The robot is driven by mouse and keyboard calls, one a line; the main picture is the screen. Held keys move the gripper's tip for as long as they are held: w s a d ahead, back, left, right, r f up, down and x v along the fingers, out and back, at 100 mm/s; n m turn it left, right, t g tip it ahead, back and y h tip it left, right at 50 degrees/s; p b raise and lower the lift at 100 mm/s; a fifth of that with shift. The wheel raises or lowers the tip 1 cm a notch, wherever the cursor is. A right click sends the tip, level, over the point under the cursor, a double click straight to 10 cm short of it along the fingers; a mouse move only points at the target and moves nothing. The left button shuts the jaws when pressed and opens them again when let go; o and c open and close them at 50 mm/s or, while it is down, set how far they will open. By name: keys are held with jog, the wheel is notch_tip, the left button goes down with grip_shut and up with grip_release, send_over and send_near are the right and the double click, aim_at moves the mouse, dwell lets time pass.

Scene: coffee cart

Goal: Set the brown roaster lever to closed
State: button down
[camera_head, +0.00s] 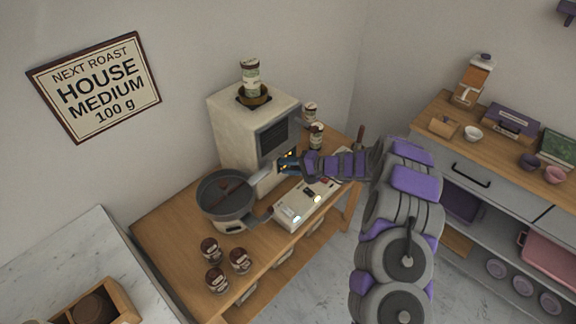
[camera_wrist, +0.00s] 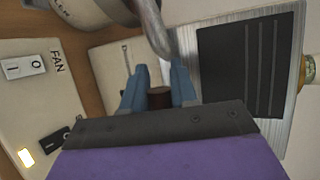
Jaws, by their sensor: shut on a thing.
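The white roaster (camera_head: 227,148) stands on the wooden cart against the wall, with a dark panel on its front. The rest of the lever is hidden by the fingers. I cannot tell the lever's setting from these views.
A dark pan (camera_head: 212,206) sits left of my gripper, with a metal chute (camera_wrist: 152,28) close ahead. The white control box (camera_head: 287,212) with switches lies below my arm. Several jars (camera_head: 240,262) stand at the cart's front left. A counter (camera_head: 425,124) is at right.

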jog(key=shift+w+a+r+g+h, duration=0.15)
jog(key=shift+r+g+h, duration=0.15)
jog(key=shift+r+h, duration=0.4)
jog(key=shift+r, duration=0.2)
jog(key=c, duration=1)
grip_release()
jog(key=shift+o, duration=0.2)
jog(key=p+v, duration=0.2)
jog(key=v, duration=1.5)
jog(key=shift+d+p, duration=0.25)
jog(key=shift+p, duration=0.05)
jog(key=shift+f, duration=0.1)
